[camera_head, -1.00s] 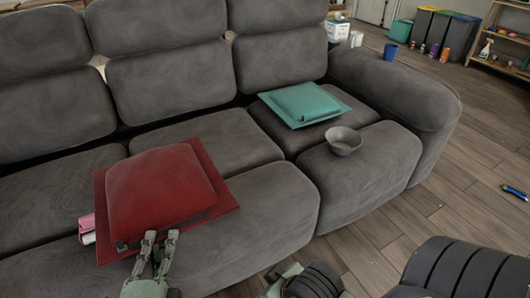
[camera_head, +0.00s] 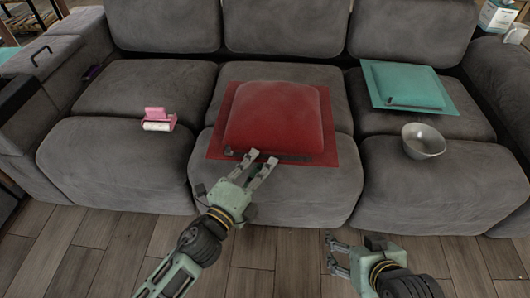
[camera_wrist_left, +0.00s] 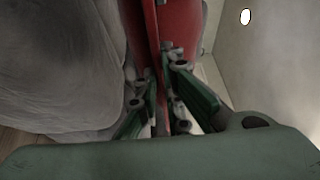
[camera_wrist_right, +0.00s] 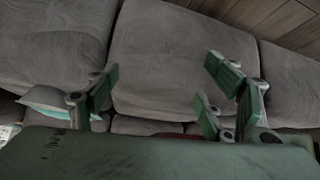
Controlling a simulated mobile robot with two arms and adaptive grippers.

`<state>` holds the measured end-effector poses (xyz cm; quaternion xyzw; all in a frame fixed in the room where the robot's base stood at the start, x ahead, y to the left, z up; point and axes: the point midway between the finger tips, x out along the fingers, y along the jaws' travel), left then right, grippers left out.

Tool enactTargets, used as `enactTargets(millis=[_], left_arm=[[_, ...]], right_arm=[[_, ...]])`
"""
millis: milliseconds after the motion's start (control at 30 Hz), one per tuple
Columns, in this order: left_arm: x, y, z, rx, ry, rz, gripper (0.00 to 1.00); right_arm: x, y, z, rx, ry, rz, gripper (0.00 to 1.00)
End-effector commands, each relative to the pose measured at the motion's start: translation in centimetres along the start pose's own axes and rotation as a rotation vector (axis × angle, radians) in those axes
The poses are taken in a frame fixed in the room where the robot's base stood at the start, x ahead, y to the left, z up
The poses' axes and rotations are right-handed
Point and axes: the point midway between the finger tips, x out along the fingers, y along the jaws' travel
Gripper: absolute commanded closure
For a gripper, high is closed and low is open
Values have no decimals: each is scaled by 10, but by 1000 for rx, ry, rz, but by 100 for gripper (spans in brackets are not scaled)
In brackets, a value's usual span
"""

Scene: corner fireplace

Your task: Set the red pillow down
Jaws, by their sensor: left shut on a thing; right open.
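The red pillow (camera_head: 275,115) lies flat over the middle seat of the grey sofa in the head view, with a wide flat border. I cannot tell whether it rests on the cushion or is just above it. My left gripper (camera_head: 262,163) is shut on its front edge; the left wrist view shows the red fabric (camera_wrist_left: 178,30) between the fingers (camera_wrist_left: 160,95). My right gripper (camera_head: 332,255) is open and empty in front of the sofa, low over the floor side. The right wrist view shows its spread fingers (camera_wrist_right: 160,90) facing the grey seats.
A teal pillow (camera_head: 408,85) and a grey bowl (camera_head: 424,140) sit on the right seat. A pink-and-white item (camera_head: 157,119) lies on the left seat. The wooden floor (camera_head: 80,255) before the sofa is clear.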

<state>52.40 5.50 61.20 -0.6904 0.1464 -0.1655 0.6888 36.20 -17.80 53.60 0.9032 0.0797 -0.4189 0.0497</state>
Motion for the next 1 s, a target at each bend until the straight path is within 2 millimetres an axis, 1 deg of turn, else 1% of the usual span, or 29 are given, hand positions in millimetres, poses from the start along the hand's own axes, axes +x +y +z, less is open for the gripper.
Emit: enactTargets(millis=[33, 100, 267, 367, 500, 600, 700, 933, 1000], left_arm=[[7, 4, 4, 2, 1, -6, 100], [15, 11, 10, 0, 0, -5, 100], [31, 24, 23, 0, 0, -5, 100], [41, 32, 31, -1, 0, -5, 100], [54, 42, 41, 0, 1, -5, 100], [62, 48, 46, 0, 2, -5, 100], [65, 52, 49, -2, 2, -4, 100], [64, 58, 49, -2, 1, -4, 100], [64, 63, 49, -3, 1, -4, 100]], right_arm=[[4, -2, -11, -1, 55, -3, 26], [6, -4, -30, -3, 136, -7, 26], [4, -9, -71, -5, 325, -18, 26], [-2, -13, -97, -6, 447, -26, 26], [-16, -17, -131, -6, 618, -36, 26], [-27, -20, -149, -5, 721, -42, 26], [-37, -22, -162, -4, 792, -47, 26], [-49, -24, -175, -3, 882, -53, 26], [-58, -25, -184, -1, 946, -58, 26]])
